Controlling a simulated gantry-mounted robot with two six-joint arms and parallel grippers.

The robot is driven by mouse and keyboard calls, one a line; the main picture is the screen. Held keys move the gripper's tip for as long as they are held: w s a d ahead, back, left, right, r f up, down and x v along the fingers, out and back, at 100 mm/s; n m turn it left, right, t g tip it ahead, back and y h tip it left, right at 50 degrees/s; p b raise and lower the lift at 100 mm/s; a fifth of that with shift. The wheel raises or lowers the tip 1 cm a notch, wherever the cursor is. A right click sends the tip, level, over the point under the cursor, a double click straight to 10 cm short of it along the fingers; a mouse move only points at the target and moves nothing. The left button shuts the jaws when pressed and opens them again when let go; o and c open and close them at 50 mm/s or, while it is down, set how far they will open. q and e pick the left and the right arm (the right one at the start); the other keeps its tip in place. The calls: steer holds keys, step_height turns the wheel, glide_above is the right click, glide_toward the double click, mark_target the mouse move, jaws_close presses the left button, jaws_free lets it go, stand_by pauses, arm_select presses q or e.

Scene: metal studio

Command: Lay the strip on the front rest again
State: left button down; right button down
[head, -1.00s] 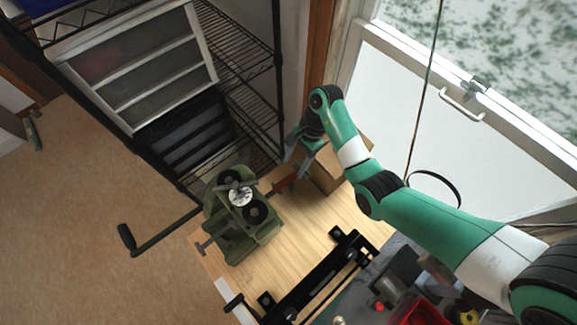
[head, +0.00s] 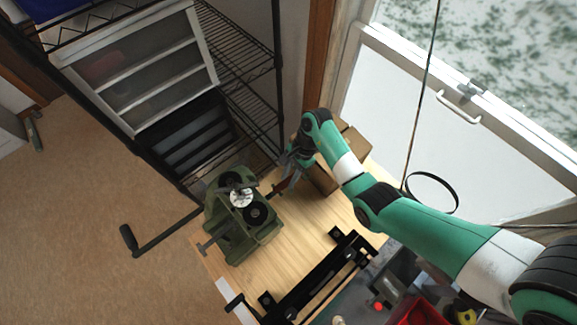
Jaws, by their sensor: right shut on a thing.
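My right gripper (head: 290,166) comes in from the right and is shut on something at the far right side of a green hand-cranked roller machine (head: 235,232). The held piece is too small and dark to make out clearly; I cannot tell the strip apart from the gripper fingers. A dark T-shaped rest (head: 278,190) sticks out of the machine just below the fingertips. A similar rest (head: 205,247) sticks out on the machine's near left side. I cannot tell whether the held piece touches either rest. My left gripper is out of view.
The crank handle (head: 129,238) juts left beyond the wooden bench (head: 292,232). Cardboard boxes (head: 322,178) stand behind the gripper. A black rail frame (head: 318,280) and a red bin (head: 422,314) lie nearer. A wire shelf (head: 250,85) stands behind. Bare wood lies right of the machine.

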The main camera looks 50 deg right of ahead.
mark_target(289, 180)
steer(key=shift+r, duration=0.1)
step_height(289, 180, up, 4)
steer(key=shift+w+r, duration=0.1)
step_height(289, 180, up, 6)
steer(key=p, duration=0.4)
steer(key=shift+f, duration=0.2)
